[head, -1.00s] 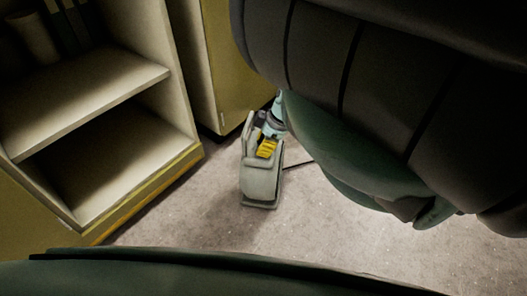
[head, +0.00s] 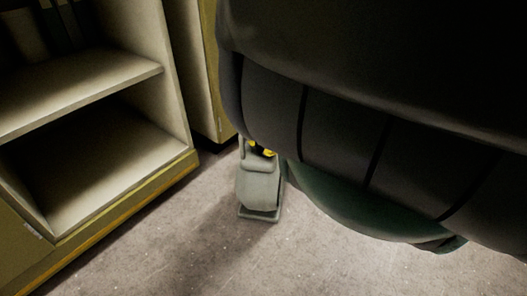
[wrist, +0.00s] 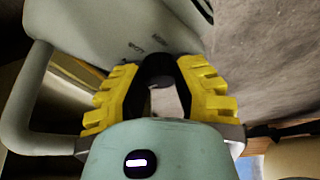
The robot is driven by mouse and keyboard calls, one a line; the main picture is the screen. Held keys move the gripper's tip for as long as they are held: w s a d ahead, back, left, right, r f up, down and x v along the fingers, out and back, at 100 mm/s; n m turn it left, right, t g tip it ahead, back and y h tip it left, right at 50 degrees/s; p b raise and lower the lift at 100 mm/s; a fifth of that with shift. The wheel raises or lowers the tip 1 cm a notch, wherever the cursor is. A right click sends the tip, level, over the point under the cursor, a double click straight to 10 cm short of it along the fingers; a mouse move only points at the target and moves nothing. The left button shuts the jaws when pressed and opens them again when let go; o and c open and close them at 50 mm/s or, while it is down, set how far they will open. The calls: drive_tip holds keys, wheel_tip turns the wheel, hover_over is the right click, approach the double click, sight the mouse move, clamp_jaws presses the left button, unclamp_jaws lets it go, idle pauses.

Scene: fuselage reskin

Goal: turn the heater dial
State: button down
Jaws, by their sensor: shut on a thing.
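The heater (head: 259,188) is a small pale grey unit standing on the floor, near the middle of the head view. Its upper part is hidden behind my dark arm. In the wrist view the heater's pale body (wrist: 110,30) fills the upper left, with small printed marks near the dial. The dark dial (wrist: 158,66) sits between the yellow fingers of my gripper (wrist: 163,84). My gripper is shut on the dial, one finger on each side. In the head view only a bit of the yellow fingers shows at the heater's top. The dial's turn angle cannot be told.
A pale handle (wrist: 38,100) curves from the heater, left of my fingers. A shelf unit (head: 165,120) stands left of the heater, with a yellowish cabinet (head: 208,60) behind. A dark cable or rod (wrist: 280,129) lies right of my gripper. The carpet (head: 310,255) in front is clear.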

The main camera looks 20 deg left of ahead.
drive_tip(key=shift+f+n, duration=0.1)
drive_tip(key=shift+n, duration=0.4)
drive_tip(key=shift+h+b, duration=0.3)
drive_tip(key=c, duration=0.7)
unclamp_jaws()
drive_tip(key=shift+s, duration=0.1)
